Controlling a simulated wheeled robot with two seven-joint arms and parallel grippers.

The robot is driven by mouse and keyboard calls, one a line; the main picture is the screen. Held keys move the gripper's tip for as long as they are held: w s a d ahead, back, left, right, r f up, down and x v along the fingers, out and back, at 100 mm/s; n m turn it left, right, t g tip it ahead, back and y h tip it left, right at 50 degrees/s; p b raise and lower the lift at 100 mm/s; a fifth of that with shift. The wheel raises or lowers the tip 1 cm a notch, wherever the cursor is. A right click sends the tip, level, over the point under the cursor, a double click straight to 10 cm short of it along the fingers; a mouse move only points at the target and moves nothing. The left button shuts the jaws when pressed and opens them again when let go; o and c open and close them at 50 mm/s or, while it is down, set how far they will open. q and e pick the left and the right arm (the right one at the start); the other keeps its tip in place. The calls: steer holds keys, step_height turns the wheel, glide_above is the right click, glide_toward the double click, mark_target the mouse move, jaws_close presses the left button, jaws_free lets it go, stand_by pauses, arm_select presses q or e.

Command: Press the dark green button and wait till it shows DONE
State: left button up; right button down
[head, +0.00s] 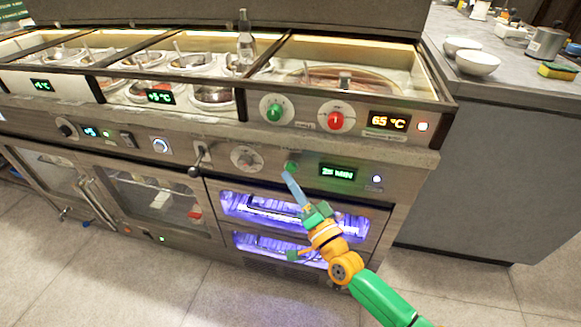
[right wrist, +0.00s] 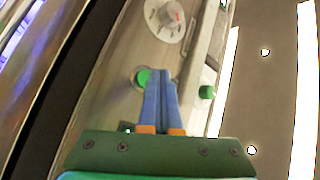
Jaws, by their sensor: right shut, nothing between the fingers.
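The dark green button (head: 291,166) sits on the front panel below the counter edge, left of a small display (head: 338,173) with green text that looks like a number and MIN; I do not read DONE on it. My right gripper (head: 288,174) is shut and empty, its blue fingertips just below the button in the head view. In the right wrist view the button (right wrist: 142,77) is at the left side of the shut fingertips (right wrist: 160,74), partly hidden by them. I cannot tell whether they touch it. My left gripper is not in view.
A grey dial (head: 245,158) is left of the button, and a small lit round button (head: 376,179) is right of the display. Above are a green knob (head: 274,111) and a red knob (head: 335,119). Violet-lit drawers (head: 265,207) lie below. Clear floor lies in front.

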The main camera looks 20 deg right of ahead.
steer(key=shift+s, duration=0.1)
steer(key=s+a+p, duration=0.1)
steer(key=s, duration=0.1)
steer(key=s+a+p, duration=0.1)
steer(key=s, duration=0.1)
steer(key=shift+a, duration=0.4)
stand_by(0.6)
